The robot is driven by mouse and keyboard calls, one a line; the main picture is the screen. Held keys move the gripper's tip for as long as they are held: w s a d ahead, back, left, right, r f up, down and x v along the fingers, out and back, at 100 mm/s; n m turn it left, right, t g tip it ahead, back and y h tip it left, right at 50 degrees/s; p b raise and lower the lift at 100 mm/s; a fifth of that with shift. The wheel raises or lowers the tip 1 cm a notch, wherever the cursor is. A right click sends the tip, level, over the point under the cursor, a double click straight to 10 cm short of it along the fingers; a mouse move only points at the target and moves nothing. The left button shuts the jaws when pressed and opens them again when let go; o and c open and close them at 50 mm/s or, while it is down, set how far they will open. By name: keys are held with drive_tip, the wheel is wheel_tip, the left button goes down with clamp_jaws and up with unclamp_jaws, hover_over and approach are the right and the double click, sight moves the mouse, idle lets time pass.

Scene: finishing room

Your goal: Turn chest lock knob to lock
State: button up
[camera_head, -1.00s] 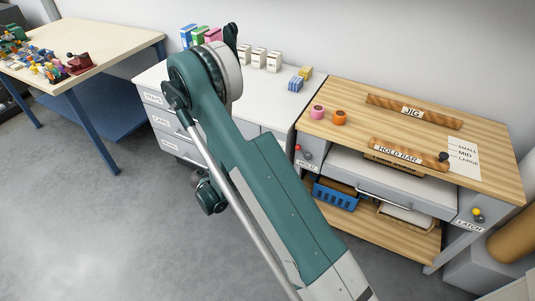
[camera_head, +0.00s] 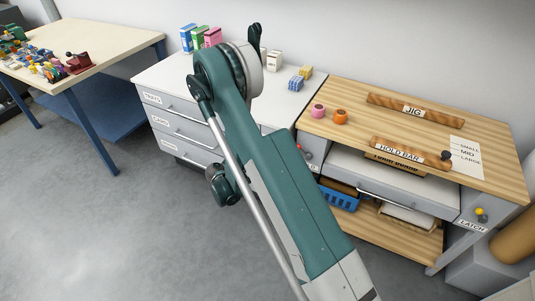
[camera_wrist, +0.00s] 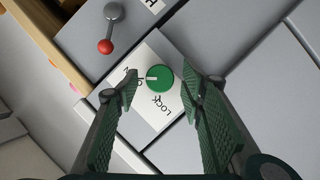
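The green round lock knob (camera_wrist: 160,79) shows in the wrist view on a white label plate (camera_wrist: 146,117) on the grey chest front. A white mark on the knob points left, toward a word partly hidden by my left finger. The word LOCK is printed below the knob. My gripper (camera_wrist: 160,82) is open, with one green finger on each side of the knob in the picture. I cannot tell whether either finger touches it. In the head view the white chest (camera_head: 178,108) stands behind my arm; the knob and my gripper cannot be made out there.
A red-tipped lever (camera_wrist: 106,46) sits up and left of the knob, close to the left finger. A wooden-topped bench (camera_head: 365,125) adjoins the chest on the right. Boxes (camera_head: 212,37) stand on the chest top. Open grey floor (camera_head: 90,235) lies in front.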

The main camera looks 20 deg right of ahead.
drive_tip(key=c, duration=0.9)
drive_tip(key=shift+n, duration=0.3)
drive_tip(key=shift+a+f+n+h, duration=0.15)
drive_tip(key=shift+n+h, duration=0.45)
drive_tip(key=shift+n, duration=0.35)
drive_tip(key=shift+d+f+n+h, duration=0.1)
drive_tip(key=shift+n+h, duration=0.5)
drive_tip(key=shift+n, duration=0.35)
drive_tip(key=o, duration=0.9)
